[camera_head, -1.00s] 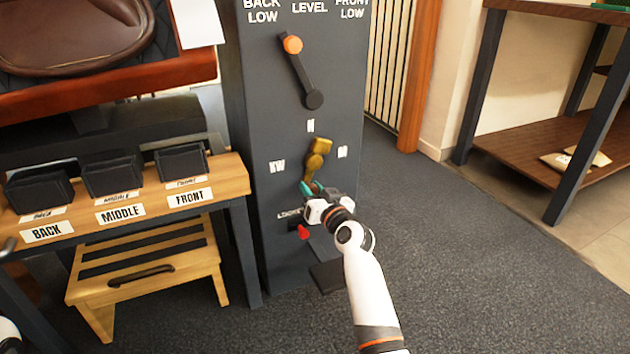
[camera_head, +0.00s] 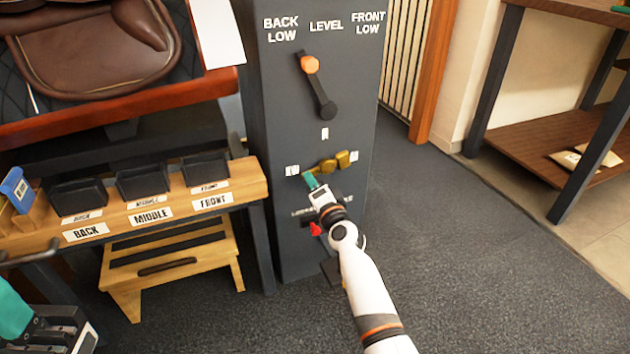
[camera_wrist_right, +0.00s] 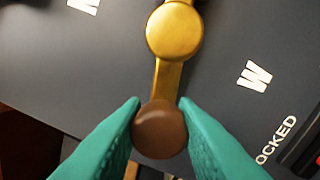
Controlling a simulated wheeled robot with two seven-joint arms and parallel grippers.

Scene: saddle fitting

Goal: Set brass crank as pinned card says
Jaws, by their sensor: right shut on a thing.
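The brass crank (camera_head: 328,166) is on the front of the dark grey column (camera_head: 290,110). Its broad end points right, near a white mark, and its knob end lies to the lower left. My right gripper (camera_head: 312,180) is shut on the crank's knob. In the right wrist view, the brown knob (camera_wrist_right: 160,130) sits between the teal fingers, with the gold hub (camera_wrist_right: 175,30) beyond. White letter marks ring the crank; a W shows in the wrist view. My left gripper (camera_head: 15,310) is partly in view at the lower left; its opening is unclear. No pinned card is readable.
Above the crank is a black lever with an orange knob (camera_head: 310,64) below the LEVEL labels. A red piece (camera_head: 315,229) is low on the column. A wooden rack (camera_head: 255,185) with black bins stands left, above a step stool (camera_head: 170,262). Open carpet lies right.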

